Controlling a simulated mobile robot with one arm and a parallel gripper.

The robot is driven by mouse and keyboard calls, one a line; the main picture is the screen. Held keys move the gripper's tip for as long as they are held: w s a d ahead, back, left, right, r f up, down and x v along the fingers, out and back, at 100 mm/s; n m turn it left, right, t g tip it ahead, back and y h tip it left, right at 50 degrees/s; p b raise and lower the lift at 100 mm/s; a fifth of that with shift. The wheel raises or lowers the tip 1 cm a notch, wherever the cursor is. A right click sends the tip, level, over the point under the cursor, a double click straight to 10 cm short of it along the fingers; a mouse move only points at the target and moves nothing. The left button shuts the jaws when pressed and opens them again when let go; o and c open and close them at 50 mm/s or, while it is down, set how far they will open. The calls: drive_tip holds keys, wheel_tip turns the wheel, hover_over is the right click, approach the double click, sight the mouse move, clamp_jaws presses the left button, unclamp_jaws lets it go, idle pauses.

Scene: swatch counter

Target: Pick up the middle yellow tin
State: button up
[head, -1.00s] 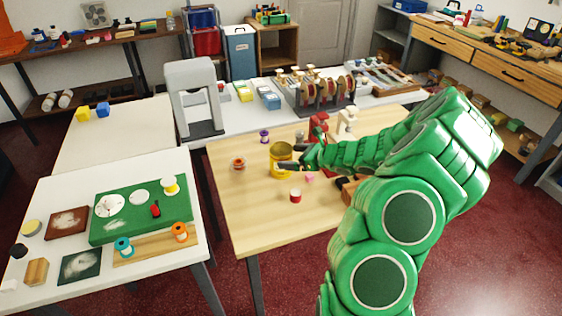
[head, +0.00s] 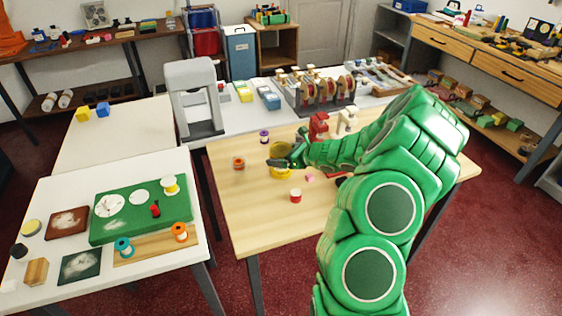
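One yellow tin (head: 282,174) stands on the light wooden table (head: 245,215), with its open-looking rim up. My green arm reaches to it from the right. My gripper (head: 278,163) is at the tin's near side at mid height, and its dark fingers cross in front of it. The middle of the tin is hidden by my gripper. I cannot tell whether the fingers touch the tin or are closed on it. No other yellow tin can be made out beside it.
Near the tin are a red-and-white small tin (head: 295,196), an orange-brown spool (head: 239,163), a purple spool (head: 264,136) and a pink piece (head: 310,177). A red stand (head: 318,124) is behind my wrist. The table's front left is clear.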

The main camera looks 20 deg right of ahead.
sight(278, 147)
drive_tip(key=c, duration=0.8)
drive_tip(key=shift+o, duration=0.2)
drive_tip(key=shift+r, duration=0.1)
drive_tip(key=shift+r, duration=0.6)
wheel_tip(278, 147, up, 2)
drive_tip(key=s+a+r, duration=0.2)
drive_tip(key=s+r, duration=0.7)
drive_tip(key=s, duration=0.4)
drive_tip(key=shift+s+a+r, duration=0.3)
drive_tip(key=shift+s+a, duration=0.05)
